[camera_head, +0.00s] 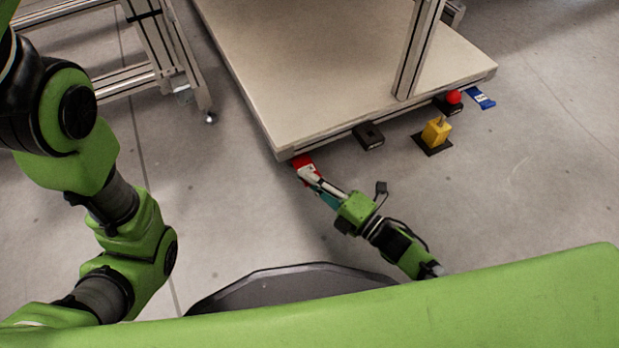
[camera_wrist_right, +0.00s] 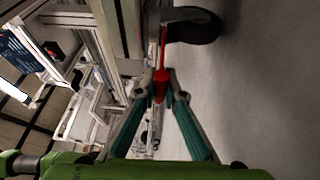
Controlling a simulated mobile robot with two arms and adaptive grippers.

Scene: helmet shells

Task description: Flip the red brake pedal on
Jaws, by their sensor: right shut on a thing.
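The red brake pedal (camera_head: 301,160) is at the near left corner of the low platform, close to the floor. My right gripper (camera_head: 309,175) reaches it from the lower right and is shut on it. In the right wrist view the red pedal (camera_wrist_right: 160,84) shows between the two fingertips of my right gripper (camera_wrist_right: 157,92), with a thin red part running up from it. The fingers hide part of the pedal, and I cannot tell its on or off position. My left arm shows at the left, but its gripper is out of view.
A beige wheeled platform (camera_head: 290,70) with a metal post stands ahead. Along its right edge are a black block (camera_head: 368,136), a yellow switch (camera_head: 436,132), a red knob (camera_head: 453,97) and a blue pedal (camera_head: 481,98). A metal frame (camera_head: 155,60) stands left. The near floor is clear.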

